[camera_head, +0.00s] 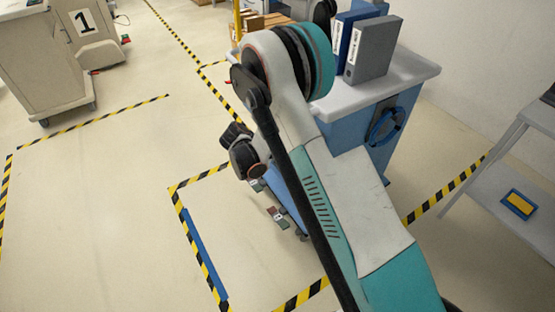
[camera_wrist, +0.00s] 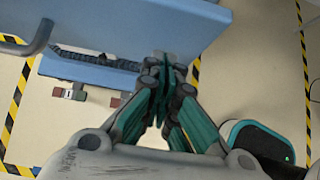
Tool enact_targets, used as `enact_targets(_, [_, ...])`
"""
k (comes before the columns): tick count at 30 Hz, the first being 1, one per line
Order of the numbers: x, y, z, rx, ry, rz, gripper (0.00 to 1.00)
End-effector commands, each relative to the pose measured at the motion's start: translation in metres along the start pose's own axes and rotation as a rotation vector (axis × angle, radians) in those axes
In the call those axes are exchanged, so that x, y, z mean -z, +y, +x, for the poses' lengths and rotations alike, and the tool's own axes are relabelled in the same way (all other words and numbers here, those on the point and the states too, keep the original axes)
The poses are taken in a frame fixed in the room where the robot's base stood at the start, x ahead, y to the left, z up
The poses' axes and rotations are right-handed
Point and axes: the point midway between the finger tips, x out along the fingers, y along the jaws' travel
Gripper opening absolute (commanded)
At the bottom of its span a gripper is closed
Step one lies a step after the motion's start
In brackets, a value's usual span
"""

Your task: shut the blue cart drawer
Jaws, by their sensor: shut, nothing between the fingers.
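The blue cart (camera_head: 402,112) stands under a pale grey top, with my arm across much of its front in the head view. In the wrist view a blue panel of the cart (camera_wrist: 185,22) fills the top, with a grey bar handle (camera_wrist: 38,42) at its left. A lower blue ledge (camera_wrist: 88,72) shows below it, with a dark gap between. I cannot tell how far the drawer stands out. My gripper (camera_wrist: 162,62) is shut and empty, its fingertips in front of the panel's lower edge. Whether they touch it is unclear. The head view hides the fingertips behind my arm.
Two binders, one blue and one grey (camera_head: 373,50), stand on the cart top. A grey shelf (camera_head: 495,190) stands at the right with a blue-and-yellow item. A beige cart (camera_head: 40,60) is far left. Open floor lies left, marked with striped tape (camera_head: 195,255).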

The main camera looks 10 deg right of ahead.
Motion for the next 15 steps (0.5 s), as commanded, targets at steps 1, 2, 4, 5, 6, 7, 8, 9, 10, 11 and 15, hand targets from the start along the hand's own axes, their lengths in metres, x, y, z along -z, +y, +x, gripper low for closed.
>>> enact_targets(1, [-0.001,0.000,0.001,0.000,0.000,0.000,0.00])
enact_targets(2, [-0.001,0.000,0.001,0.000,0.000,0.000,0.00])
enact_targets(4, [-0.002,0.000,0.001,0.000,0.000,0.000,0.00])
enact_targets(5, [-0.002,0.000,0.001,0.000,0.000,0.000,0.00])
enact_targets(6, [-0.002,0.000,0.001,0.000,0.000,0.000,0.00])
enact_targets(7, [-0.002,0.000,0.001,0.000,0.000,0.000,0.00])
enact_targets(8, [-0.002,0.000,0.001,0.000,0.000,0.000,0.00])
enact_targets(9, [-0.002,0.000,0.001,0.000,0.000,0.000,0.00])
enact_targets(10, [-0.002,0.000,0.001,0.000,0.000,0.000,0.00])
enact_targets(11, [-0.002,0.000,0.001,0.000,0.000,0.000,0.00])
enact_targets(15, [-0.016,-0.001,0.015,0.004,0.000,0.004,0.00])
